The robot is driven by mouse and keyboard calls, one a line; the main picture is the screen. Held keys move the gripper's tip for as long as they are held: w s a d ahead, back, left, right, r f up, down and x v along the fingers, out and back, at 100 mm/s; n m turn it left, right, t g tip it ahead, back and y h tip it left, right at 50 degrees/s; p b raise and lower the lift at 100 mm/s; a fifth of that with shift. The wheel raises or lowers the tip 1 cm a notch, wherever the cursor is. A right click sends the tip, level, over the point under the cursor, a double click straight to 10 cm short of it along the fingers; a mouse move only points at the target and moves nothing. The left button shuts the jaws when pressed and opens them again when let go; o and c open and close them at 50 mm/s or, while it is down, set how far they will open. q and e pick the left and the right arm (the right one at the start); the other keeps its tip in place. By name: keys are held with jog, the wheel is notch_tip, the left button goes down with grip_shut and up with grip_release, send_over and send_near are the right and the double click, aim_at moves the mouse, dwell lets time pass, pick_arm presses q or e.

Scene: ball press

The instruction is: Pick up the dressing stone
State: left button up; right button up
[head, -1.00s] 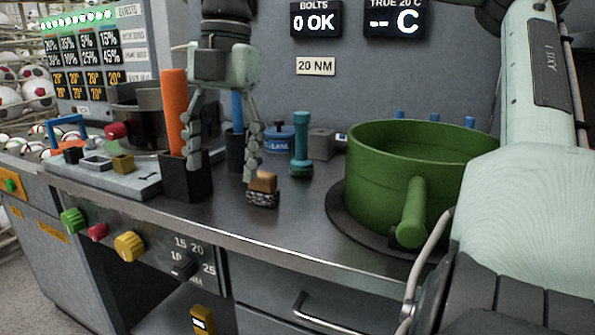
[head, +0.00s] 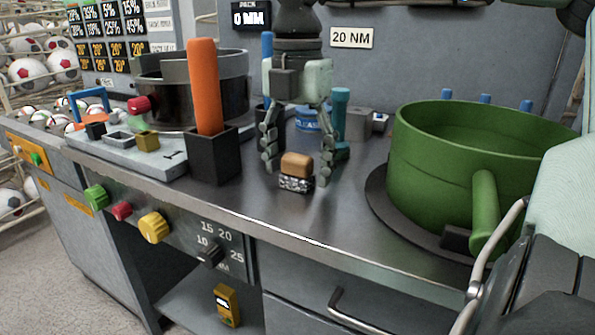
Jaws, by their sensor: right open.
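The dressing stone (head: 296,172) is a small block with a tan top and a dark speckled grey base. It sits on the metal worktop near its front edge. My right gripper (head: 298,166) hangs fingers-down at the stone, open and empty. One finger is left of the stone and the other right of it in the picture, with visible gaps on both sides. I cannot tell exactly how the fingers line up with the stone in depth. My left gripper is not in view.
A black holder (head: 214,157) with an orange cylinder (head: 204,88) stands close left of the gripper. A large green round pan (head: 440,165) with a handle is to the right. A teal dumbbell-shaped piece (head: 341,112) and a grey block (head: 360,124) stand behind. Bare worktop lies right of the stone.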

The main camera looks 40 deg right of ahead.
aim_at(297, 156)
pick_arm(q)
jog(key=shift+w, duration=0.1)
pick_arm(e)
jog(key=shift+f, duration=0.1)
jog(key=c, duration=1.3)
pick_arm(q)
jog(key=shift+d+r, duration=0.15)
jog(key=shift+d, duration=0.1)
pick_arm(e)
jog(key=shift+r, duration=0.75)
notch_tip(297, 156, up, 3)
jog(key=shift+r, duration=0.1)
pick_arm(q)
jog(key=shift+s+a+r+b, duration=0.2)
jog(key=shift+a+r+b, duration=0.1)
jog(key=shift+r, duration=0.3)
pick_arm(e)
jog(key=shift+s+a+r, duration=0.1)
jog(key=shift+a+r, duration=0.95)
jog(key=shift+a, duration=0.9)
jog(key=shift+s+a+r, duration=0.1)
jog(key=shift+a+r, duration=1)
jog(key=shift+a, duration=0.9)
jog(key=shift+a+r, duration=1.05)
jog(key=shift+a, duration=0.9)
